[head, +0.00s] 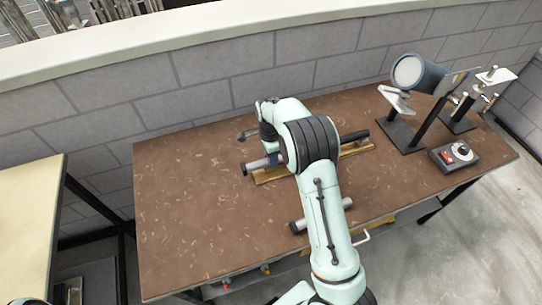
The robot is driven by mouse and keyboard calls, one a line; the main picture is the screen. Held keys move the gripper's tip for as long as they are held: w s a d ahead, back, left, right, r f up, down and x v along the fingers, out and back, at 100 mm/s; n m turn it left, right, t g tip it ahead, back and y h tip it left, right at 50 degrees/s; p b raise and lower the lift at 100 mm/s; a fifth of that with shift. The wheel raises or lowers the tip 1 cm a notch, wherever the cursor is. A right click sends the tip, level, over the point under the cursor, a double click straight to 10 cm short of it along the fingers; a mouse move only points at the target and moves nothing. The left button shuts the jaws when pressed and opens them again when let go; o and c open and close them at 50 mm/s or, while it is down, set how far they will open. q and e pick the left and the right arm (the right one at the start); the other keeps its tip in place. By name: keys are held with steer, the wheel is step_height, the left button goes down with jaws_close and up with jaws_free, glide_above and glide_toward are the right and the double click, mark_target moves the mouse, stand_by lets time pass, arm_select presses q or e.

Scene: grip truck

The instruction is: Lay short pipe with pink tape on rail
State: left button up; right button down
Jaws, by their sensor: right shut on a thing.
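My right arm reaches from the bottom over the brown table (190,220). My right gripper (272,152) points down behind its own arm links, which hide most of its fingers. It is shut on a short grey pipe (257,164) with a dark end, at the left end of a tan wooden rail (268,177). I cannot tell whether the pipe touches the rail, and no pink tape shows clearly. A dark pipe-like piece (355,137) lies at the rail's right end. My left gripper is not in view.
Another grey pipe (298,226) with a dark end lies nearer the front, partly under my right arm. A lamp-like device (428,75) on stands and a control box (454,155) are at the right. The table's left part is clear. A block wall (200,95) stands behind.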

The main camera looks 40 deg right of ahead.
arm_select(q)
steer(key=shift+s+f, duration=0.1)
arm_select(e)
steer(key=shift+f, duration=0.5)
stand_by(0.3)
steer(key=c, duration=0.7)
jaws_free()
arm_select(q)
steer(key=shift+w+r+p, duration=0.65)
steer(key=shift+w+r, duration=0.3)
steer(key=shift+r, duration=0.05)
arm_select(e)
step_height(320, 180, up, 13)
steer(key=w, duration=0.1)
steer(key=shift+d+r, duration=0.15)
steer(key=shift+r, duration=0.05)
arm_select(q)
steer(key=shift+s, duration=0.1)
